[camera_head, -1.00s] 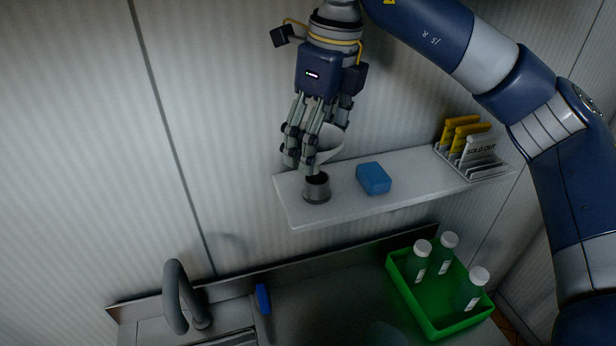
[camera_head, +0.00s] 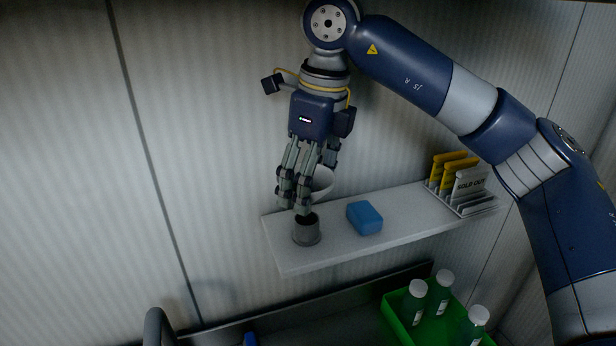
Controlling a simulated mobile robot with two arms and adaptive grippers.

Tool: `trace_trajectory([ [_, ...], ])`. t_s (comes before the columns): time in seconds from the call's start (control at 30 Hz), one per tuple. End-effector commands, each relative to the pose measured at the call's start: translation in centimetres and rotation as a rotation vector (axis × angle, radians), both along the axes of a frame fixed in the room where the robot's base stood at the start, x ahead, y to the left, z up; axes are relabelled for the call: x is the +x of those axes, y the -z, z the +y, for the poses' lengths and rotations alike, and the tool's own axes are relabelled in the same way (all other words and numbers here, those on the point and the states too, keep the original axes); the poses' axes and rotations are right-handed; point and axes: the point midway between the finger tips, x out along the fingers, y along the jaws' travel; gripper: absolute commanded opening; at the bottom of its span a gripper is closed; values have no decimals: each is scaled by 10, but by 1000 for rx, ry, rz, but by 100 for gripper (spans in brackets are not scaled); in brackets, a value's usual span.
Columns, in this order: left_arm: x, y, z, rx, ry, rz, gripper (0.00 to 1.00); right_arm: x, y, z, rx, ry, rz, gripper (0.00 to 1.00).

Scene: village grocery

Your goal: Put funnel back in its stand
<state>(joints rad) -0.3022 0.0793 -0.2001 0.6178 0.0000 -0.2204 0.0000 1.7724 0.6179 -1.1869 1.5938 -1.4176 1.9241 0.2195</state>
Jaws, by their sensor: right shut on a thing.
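My right gripper (camera_head: 300,196) points down above the left end of a wall shelf. It is shut on the pale funnel (camera_head: 323,182), which shows partly behind and to the right of the fingers. The small round grey stand (camera_head: 306,234) with a dark opening sits upright on the shelf, just below the fingertips. The fingers hide the funnel's lower part, so I cannot tell whether its spout is in the opening. My left gripper is not in view.
The white shelf (camera_head: 350,252) also holds a blue block (camera_head: 364,217) right of the stand and a sign rack (camera_head: 474,207) at its right end. Below are a green crate (camera_head: 397,322) with bottles and a tap (camera_head: 157,327). The ribbed wall is close behind.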

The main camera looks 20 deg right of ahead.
Motion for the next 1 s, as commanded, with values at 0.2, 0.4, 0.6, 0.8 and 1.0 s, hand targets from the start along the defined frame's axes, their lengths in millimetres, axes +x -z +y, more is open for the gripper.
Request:
trace_trajectory([
  [0.2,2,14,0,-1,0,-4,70,0,19,0,2,1,0,51],
  [0.4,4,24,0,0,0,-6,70,0,32,0,1,0,1,51],
  [0.6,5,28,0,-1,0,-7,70,0,37,0,1,0,1,51],
  [0.8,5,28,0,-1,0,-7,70,0,37,0,1,0,1,51],
  [1.0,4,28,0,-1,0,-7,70,0,37,0,1,0,1,95],
])
